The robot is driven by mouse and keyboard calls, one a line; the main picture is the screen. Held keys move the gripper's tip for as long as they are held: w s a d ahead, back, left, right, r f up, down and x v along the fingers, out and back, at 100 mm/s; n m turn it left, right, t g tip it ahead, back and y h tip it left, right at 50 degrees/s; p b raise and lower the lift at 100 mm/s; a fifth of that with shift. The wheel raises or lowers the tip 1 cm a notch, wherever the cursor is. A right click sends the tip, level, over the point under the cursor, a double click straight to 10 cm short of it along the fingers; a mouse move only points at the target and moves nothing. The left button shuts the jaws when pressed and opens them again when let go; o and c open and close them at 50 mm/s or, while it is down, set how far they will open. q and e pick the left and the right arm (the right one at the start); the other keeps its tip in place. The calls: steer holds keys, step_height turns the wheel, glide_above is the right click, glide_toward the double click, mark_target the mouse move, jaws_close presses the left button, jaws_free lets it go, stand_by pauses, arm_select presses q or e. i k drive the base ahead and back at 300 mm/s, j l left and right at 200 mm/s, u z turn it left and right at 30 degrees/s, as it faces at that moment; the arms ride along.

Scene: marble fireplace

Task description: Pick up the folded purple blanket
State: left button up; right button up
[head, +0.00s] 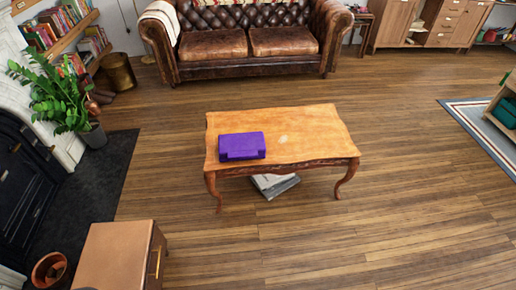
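A purple, box-like folded item (242,147), which matches the folded purple blanket, lies flat on the left front part of the wooden coffee table (310,135). Its front face looks upright and slightly ridged, though fine detail is too small to tell. A small pale round item (283,139) lies on the table to its right. Neither of my grippers shows in the head view, and nothing touches the purple item.
Grey books or magazines (275,186) lie beneath the table. A brown leather sofa (250,42) stands behind. A wooden cabinet (115,255) stands at the front left, near the fireplace (25,170) and a potted plant (93,134). Wooden floor is clear in front and right.

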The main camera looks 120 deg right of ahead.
mark_target(236, 147)
steer(key=z, duration=3.8)
steer(key=i+z, duration=0.2)
steer(key=i, duration=0.45)
steer(key=i+j+z, duration=0.25)
steer(key=i, duration=0.4)
